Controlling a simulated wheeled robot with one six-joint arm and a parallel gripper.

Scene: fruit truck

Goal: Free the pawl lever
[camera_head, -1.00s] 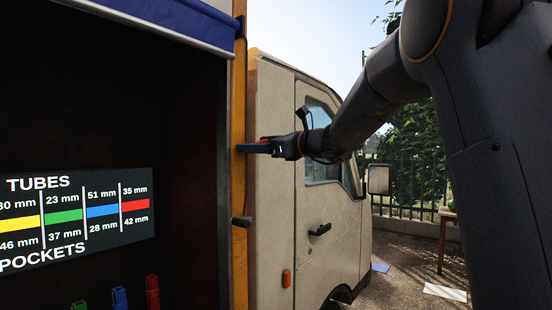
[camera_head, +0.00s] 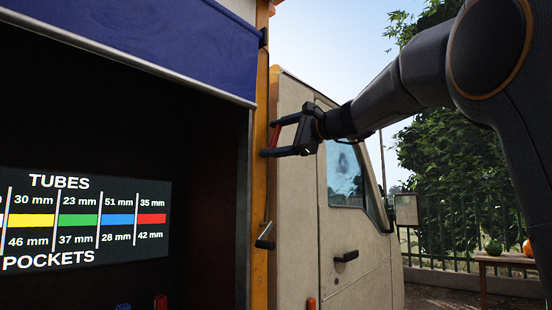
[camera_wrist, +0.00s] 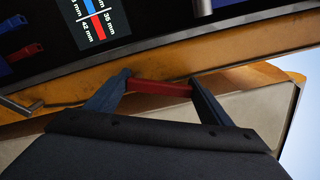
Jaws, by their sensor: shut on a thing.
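The red pawl lever (camera_head: 276,136) is a short bar beside the orange post at the edge of the truck's open bay. My gripper (camera_head: 271,137) reaches it from the right, with one dark finger above and one below. In the wrist view the red bar (camera_wrist: 159,88) spans the space between the two fingers of my gripper (camera_wrist: 160,87), touching both. My gripper is shut on it. How the lever joins the post is hard to make out.
A crank handle (camera_head: 265,240) hangs lower on the orange post (camera_head: 259,190). The cream cab door (camera_head: 350,240) lies close to the right. A blue awning (camera_head: 150,40) is above the dark bay with its label panel (camera_head: 85,222). A table (camera_head: 500,262) with fruit stands far right.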

